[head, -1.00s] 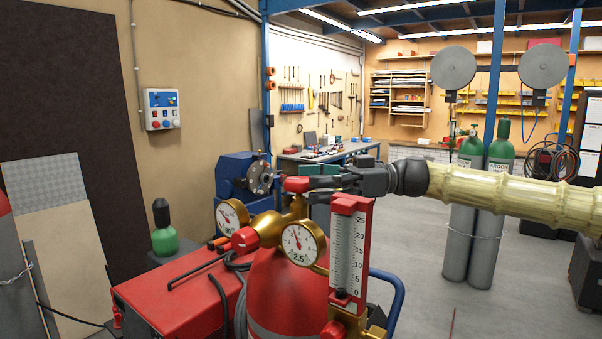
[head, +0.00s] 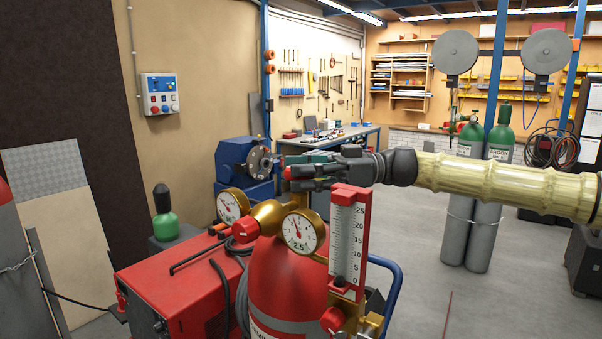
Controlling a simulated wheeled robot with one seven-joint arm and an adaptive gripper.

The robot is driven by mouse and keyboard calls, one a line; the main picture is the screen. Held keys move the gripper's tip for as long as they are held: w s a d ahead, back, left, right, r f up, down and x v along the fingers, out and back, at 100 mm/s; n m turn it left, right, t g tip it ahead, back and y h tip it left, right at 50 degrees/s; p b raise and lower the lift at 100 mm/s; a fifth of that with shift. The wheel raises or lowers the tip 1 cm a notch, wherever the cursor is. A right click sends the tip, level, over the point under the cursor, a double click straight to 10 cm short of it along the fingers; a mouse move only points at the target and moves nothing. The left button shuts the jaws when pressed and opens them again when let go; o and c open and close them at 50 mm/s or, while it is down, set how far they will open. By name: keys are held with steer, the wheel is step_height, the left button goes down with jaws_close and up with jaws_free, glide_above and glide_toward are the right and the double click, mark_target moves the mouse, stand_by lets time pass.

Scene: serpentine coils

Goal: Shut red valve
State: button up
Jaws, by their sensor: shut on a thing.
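The red valve (head: 287,173) is a small red knob on top of the brass regulator stem, above the red cylinder (head: 285,278). Only a little of the knob shows, because dark fingers cover the rest. My gripper (head: 293,175) reaches in from the right and is shut on this knob. Another red knob (head: 246,230) sits on the left end of the brass body, and a third (head: 333,320) is low under the flow tube. Both are apart from my gripper.
Two round gauges (head: 299,231) and a red-framed flow tube (head: 347,240) stand close below my gripper. A red welding machine (head: 175,285) is at the lower left. Grey-green cylinders (head: 470,200) stand behind my arm. The floor at right is mostly clear.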

steer(key=shift+f+m+t+b, duration=0.25)
steer(key=shift+m+t+b, duration=0.65)
steer(key=shift+b, duration=1.65)
steer(key=m+t+b, duration=0.1)
steer(key=t+b, duration=0.2)
steer(key=b, duration=0.1)
steer(key=m+t+b, duration=0.2)
steer(key=t+b, duration=0.1)
steer(key=b, duration=0.2)
steer(key=shift+s+r+m+t, duration=0.15)
steer(key=shift+m+t, duration=0.15)
steer(key=shift+r+m+t+h+b, duration=0.15)
steer(key=shift+m+t+h+b, duration=0.5)
steer(key=shift+m+t+b, duration=0.5)
steer(key=shift+r+m+t+h+b, duration=0.1)
steer(key=shift+m+t+h+b, duration=0.6)
steer(key=shift+t, duration=0.75)
steer(key=shift+m+t+h+b, duration=0.4)
steer(key=shift+m+t+h, duration=0.4)
steer(key=shift+t, duration=0.3)
steer(key=shift+m+t+h, duration=0.65)
steer(key=shift+t+h, duration=0.1)
steer(key=shift+t, duration=0.05)
steer(key=o, duration=1)
steer(key=shift+o, duration=0.2)
steer(key=shift+f, duration=0.1)
